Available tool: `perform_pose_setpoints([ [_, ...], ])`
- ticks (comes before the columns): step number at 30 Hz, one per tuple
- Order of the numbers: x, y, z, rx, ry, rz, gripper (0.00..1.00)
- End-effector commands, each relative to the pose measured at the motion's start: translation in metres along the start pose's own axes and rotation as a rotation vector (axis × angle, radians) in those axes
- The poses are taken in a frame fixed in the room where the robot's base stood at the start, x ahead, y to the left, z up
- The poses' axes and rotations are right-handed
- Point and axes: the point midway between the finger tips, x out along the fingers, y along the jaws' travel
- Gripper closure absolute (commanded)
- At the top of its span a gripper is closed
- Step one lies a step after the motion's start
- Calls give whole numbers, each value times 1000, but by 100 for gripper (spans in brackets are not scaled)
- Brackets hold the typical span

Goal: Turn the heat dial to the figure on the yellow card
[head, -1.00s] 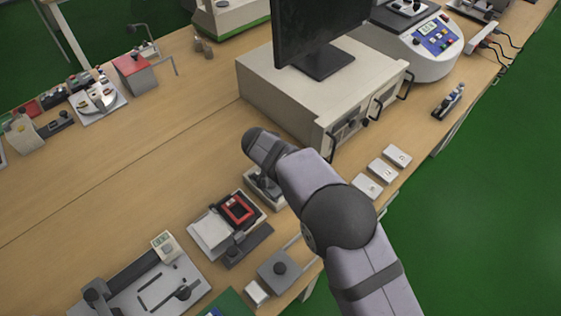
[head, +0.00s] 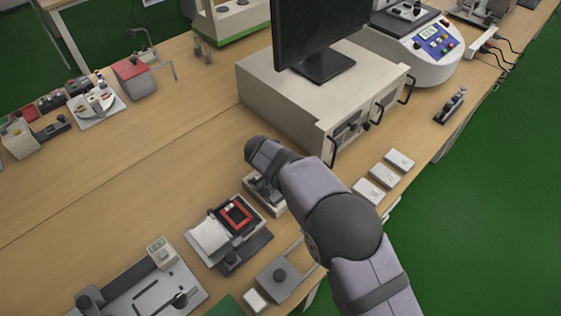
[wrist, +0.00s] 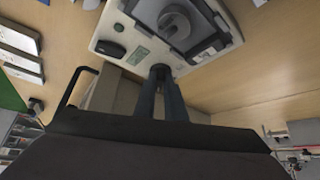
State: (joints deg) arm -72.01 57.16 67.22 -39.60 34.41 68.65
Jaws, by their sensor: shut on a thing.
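In the wrist view my gripper (wrist: 160,72) has its two dark fingers close together at the edge of a pale device panel (wrist: 108,27). They are shut on a small dark part there, which I take for the heat dial; the fingers hide most of it, and I cannot read its setting. The panel also carries a dark oval part, a green label (wrist: 138,52) and a grey round fitting (wrist: 182,25). In the head view the device (head: 275,207) is partly covered by my arm, and my fingertips are hidden. I see no yellow card in either view.
Three white cards (head: 383,176) lie to the right on the bench (head: 150,190), their marks too small to read. A large beige cabinet (head: 285,95) with a monitor stands behind my arm. A device with a red frame (head: 237,214) is close on the left.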

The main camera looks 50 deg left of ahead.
Motion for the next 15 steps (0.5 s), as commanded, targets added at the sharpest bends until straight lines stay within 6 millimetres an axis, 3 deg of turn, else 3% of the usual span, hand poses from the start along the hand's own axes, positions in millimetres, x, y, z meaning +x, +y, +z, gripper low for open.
perform_pose_setpoints([
  [15,0,5,1,-147,-4,-100,100],
])
